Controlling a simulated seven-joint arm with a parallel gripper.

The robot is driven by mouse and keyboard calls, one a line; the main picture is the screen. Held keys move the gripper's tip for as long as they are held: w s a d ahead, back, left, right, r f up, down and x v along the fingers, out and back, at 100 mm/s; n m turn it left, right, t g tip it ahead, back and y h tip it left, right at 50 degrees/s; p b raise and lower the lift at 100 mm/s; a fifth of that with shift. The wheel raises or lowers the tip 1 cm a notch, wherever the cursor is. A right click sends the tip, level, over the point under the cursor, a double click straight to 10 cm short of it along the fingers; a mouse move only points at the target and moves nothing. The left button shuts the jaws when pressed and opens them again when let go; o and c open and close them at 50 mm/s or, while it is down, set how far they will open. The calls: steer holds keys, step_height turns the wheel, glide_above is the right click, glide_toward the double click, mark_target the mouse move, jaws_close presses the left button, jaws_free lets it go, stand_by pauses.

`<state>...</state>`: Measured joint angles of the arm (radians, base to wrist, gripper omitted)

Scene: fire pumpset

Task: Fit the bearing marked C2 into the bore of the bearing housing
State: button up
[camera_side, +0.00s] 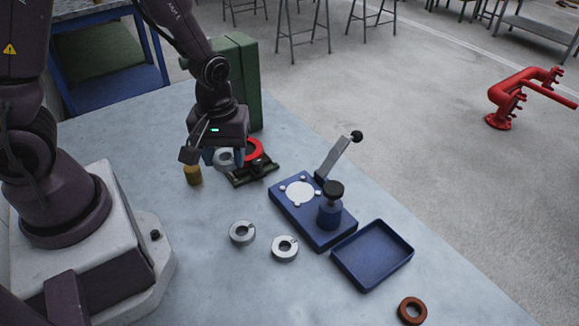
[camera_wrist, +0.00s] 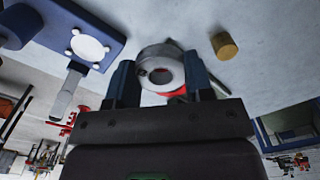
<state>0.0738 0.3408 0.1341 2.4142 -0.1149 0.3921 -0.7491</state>
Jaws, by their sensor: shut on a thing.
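My gripper (camera_side: 223,160) is shut on a grey metal ring, a bearing (camera_side: 220,154), held upright between its blue fingers. The bearing also shows in the wrist view (camera_wrist: 149,55); I cannot read a mark on it. A red ring-shaped housing (camera_side: 256,147) stands on a dark green base (camera_side: 249,178), just right of and behind the held bearing. The two look close but apart. Part of the red ring shows behind the bearing in the wrist view, and its bore is partly hidden. Two similar grey rings, one (camera_side: 238,236) and another (camera_side: 283,254), lie flat on the table.
A brass cylinder (camera_side: 193,175) stands left of the housing, near my gripper. A green box (camera_side: 245,85) stands behind it. A blue lever press (camera_side: 309,225), an empty blue tray (camera_side: 372,277) and a copper-brown ring (camera_side: 404,312) are to the right.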

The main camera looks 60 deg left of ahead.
mark_target(215, 214)
steer(key=w+d+r+m, duration=0.1)
steer(key=w+r+m, duration=0.5)
steer(key=w+m, duration=0.35)
steer(key=s+f+n, duration=0.1)
steer(key=s, duration=0.1)
steer(key=s+f+n, duration=0.3)
steer(key=s, duration=0.2)
steer(key=shift+a+f+n, duration=0.15)
steer(key=shift+a+n, duration=0.2)
steer(key=s+f+n, duration=0.2)
steer(key=s+n, duration=0.1)
steer(key=n, duration=0.6)
steer(key=s+a+f+n, duration=0.1)
steer(key=s+f+n, duration=0.1)
steer(key=n, duration=0.7)
steer(key=shift+s, duration=0.8)
steer(key=shift+f, duration=0.1)
steer(key=shift+f, duration=4.8)
